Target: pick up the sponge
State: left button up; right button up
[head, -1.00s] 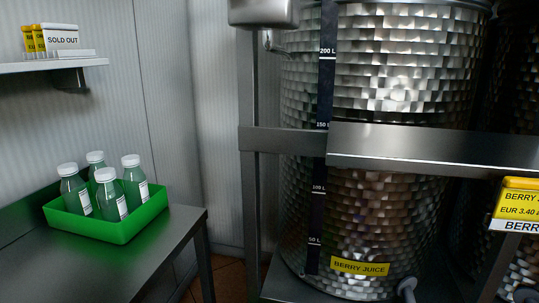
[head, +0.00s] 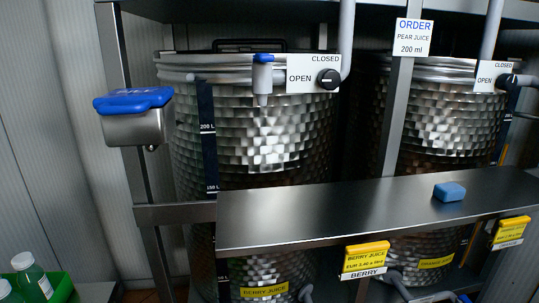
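A small blue sponge (head: 449,192) lies on the steel shelf (head: 330,217) that runs in front of the metal juice tanks. It sits on the right part of the shelf, with nothing touching it from above. Neither of my grippers shows in the head view.
A berry juice tank (head: 265,135) and an orange juice tank (head: 445,125) stand behind the shelf. A blue-lidded steel box (head: 133,117) juts out at the left post. A valve knob (head: 328,79) and an order sign (head: 412,37) are above. A green crate (head: 60,287) with bottles is at lower left.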

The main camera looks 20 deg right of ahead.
aim_at(449, 192)
jog(key=z, duration=1.85)
